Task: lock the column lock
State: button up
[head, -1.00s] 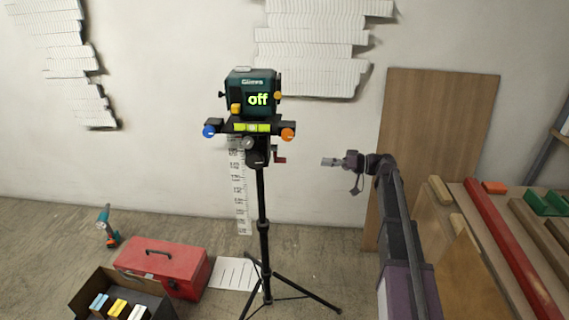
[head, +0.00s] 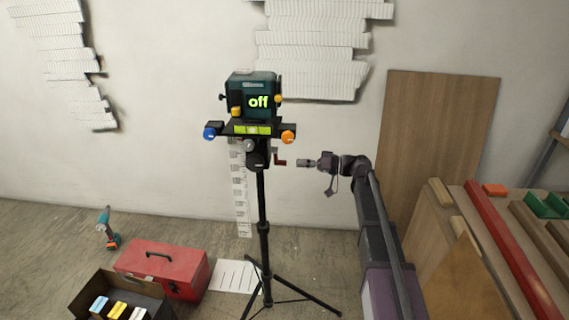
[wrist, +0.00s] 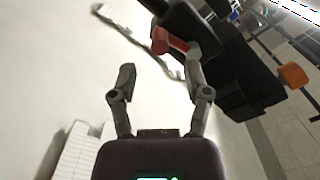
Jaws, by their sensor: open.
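A black tripod (head: 262,205) carries a dark green laser level (head: 253,95) with a display reading "off". Below it, on the dark column head (head: 257,158), are a grey round knob (head: 249,145) and a small red lever (head: 279,162) on the right side. No label shows which of these is the column lock. My gripper (head: 305,163) is just right of the red lever, open and empty, with a small gap. In the wrist view the red lever (wrist: 169,41) lies beyond the fingertips of my gripper (wrist: 159,76), closer to the right finger.
A blue knob (head: 209,133) and an orange knob (head: 288,136) flank the platform above the lever. The orange knob also shows in the wrist view (wrist: 292,75). A red toolbox (head: 165,268) sits on the floor left. A bench with boards (head: 455,245) stands right.

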aim_at(284, 162)
jog(key=shift+w+a, duration=0.1)
jog(key=shift+a, duration=2.75)
grip_shut()
